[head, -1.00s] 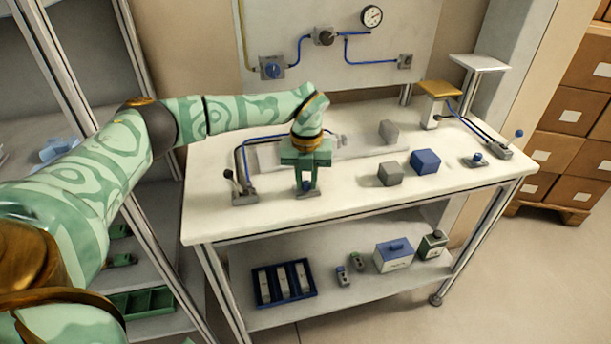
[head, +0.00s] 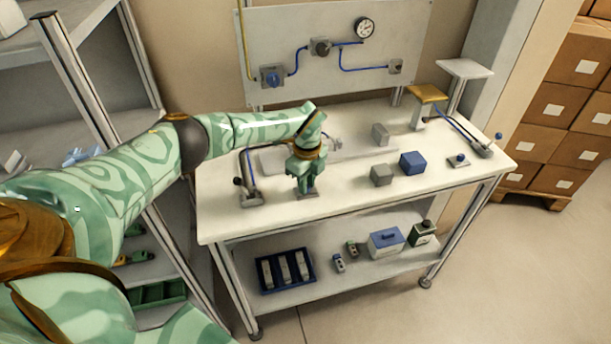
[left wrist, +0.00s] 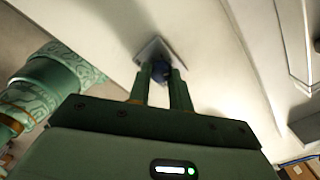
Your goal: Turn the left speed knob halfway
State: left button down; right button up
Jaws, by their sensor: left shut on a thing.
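The left speed knob (left wrist: 160,70) is small and dark blue, on a grey square plate (left wrist: 154,50) near the front edge of the white bench. The plate also shows in the head view (head: 308,195), where my gripper mostly hides the knob. My left gripper (head: 307,190) points down over the plate, shut on the knob. In the left wrist view its two green fingers (left wrist: 161,76) stand on either side of the knob. Another blue knob (head: 460,158) sits on a plate at the right end of the bench. My right gripper is not in view.
Grey blocks (head: 381,175) and a blue block (head: 412,163) stand right of the gripper. A lever fixture (head: 248,194) is close on its left. A board with a gauge (head: 364,28) rises behind. The lower shelf holds a blue tray (head: 285,271).

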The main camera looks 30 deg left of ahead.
pick_arm(q)
jog(key=shift+r+n+p, duration=0.1)
jog(key=shift+n+p, duration=1.3)
jog(key=shift+n, duration=0.7)
jog(key=shift+w, duration=0.1)
jog(key=c, duration=1.3)
grip_release()
notch_tip(320, 180, up, 16)
jog(key=p, duration=0.3)
jog(key=shift+r, duration=0.1)
